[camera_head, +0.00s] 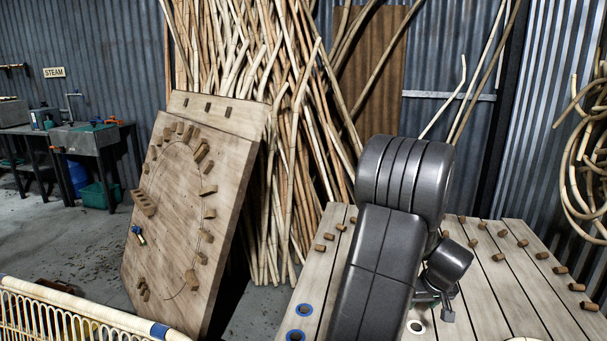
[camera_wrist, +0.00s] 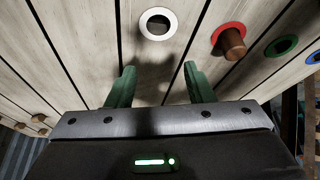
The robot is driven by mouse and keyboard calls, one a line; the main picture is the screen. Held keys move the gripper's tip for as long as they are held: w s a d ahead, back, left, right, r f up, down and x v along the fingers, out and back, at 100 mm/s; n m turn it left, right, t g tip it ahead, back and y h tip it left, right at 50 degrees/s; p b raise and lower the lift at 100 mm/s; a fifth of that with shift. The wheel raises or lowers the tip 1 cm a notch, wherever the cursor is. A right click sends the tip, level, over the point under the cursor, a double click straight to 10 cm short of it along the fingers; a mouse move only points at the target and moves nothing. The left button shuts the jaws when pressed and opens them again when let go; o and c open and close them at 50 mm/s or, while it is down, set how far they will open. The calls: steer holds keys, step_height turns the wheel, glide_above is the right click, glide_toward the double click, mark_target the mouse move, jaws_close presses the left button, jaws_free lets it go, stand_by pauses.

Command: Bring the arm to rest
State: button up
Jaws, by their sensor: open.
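My gripper (camera_wrist: 160,87) shows in the wrist view with two green fingers spread apart and nothing between them. It is over the slatted wooden table, near a white-ringed hole (camera_wrist: 158,23) that lies just beyond the fingertips. In the head view my dark arm rises in front of the table (camera_head: 505,290) and bends over it. The wrist end hangs low over the slats near a white-ringed hole, and the fingers are mostly hidden there by the arm.
A wooden peg (camera_wrist: 231,42) stands at a red-ringed hole, with a green-ringed hole (camera_wrist: 282,45) to its right. Several pegs (camera_head: 543,256) stand on the table. A tilted peg board (camera_head: 215,150) stands left, before bundled rattan poles (camera_head: 290,130). A rattan rail (camera_head: 60,312) is at front left.

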step_height(320, 180, down, 6)
steer(key=shift+r, duration=0.15)
steer(key=shift+s+a+r, duration=0.1)
steer(key=shift+r, duration=0.2)
